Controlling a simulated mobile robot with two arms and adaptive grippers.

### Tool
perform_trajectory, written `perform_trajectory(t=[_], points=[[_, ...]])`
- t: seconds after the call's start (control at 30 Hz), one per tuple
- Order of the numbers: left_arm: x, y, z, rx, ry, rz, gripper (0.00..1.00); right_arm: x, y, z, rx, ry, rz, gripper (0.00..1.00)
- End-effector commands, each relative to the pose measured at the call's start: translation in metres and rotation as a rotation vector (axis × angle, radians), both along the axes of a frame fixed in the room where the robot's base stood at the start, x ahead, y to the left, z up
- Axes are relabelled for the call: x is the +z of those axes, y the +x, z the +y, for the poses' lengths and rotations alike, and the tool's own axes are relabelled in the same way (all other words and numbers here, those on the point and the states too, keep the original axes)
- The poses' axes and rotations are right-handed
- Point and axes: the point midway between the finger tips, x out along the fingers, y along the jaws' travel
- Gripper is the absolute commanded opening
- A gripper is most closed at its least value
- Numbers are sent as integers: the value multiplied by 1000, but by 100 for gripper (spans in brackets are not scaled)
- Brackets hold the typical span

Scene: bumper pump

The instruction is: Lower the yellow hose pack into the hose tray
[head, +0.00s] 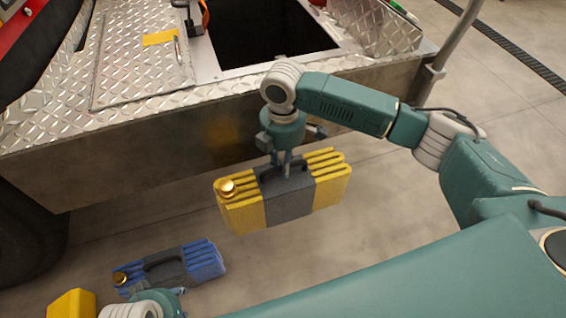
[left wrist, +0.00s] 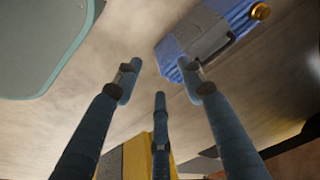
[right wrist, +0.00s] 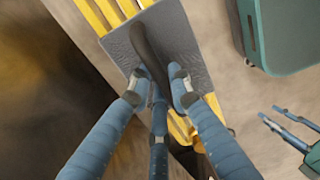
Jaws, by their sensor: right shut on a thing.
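The yellow hose pack (head: 331,190) with a grey middle band hangs in the air in front of the bumper. My right gripper (head: 287,168) is shut on its dark handle; the right wrist view shows the fingers closed around the handle (right wrist: 147,50). The dark rectangular opening of the hose tray (head: 262,32) lies in the diamond-plate bumper deck, beyond and above the pack; its inside is too dark to make out. My left gripper (left wrist: 145,85) is open and empty, low near the floor, mostly cut off at the head view's bottom edge.
A blue hose pack (head: 205,262) lies on the floor at lower left, also in the left wrist view (left wrist: 205,35). A yellow block (head: 72,304) is at the bottom left. The bumper's front face (head: 160,150) stands behind the held pack. A grey pole (head: 440,60) rises at right.

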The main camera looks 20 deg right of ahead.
Motion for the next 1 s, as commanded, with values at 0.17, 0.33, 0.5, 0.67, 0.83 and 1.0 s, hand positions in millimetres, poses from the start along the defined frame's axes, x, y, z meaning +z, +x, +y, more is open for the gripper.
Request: perform_trajectory(t=[0.17,0.33,0.5,0.67,0.83,1.0], points=[[-14,1,-1,-2,0,9,40,11,2,1,0,3,-6,0],[-18,2,-1,-2,0,8,40,10,2,1,0,3,-7,0],[-18,2,-1,-2,0,9,40,10,2,1,0,3,-7,0],[-30,0,-1,-3,1,18,40,15,2,1,0,3,-7,0],[-54,-3,-1,-5,2,33,40,21,2,1,0,3,-7,0],[-78,-8,-1,-7,3,44,40,26,3,1,0,3,-7,0]])
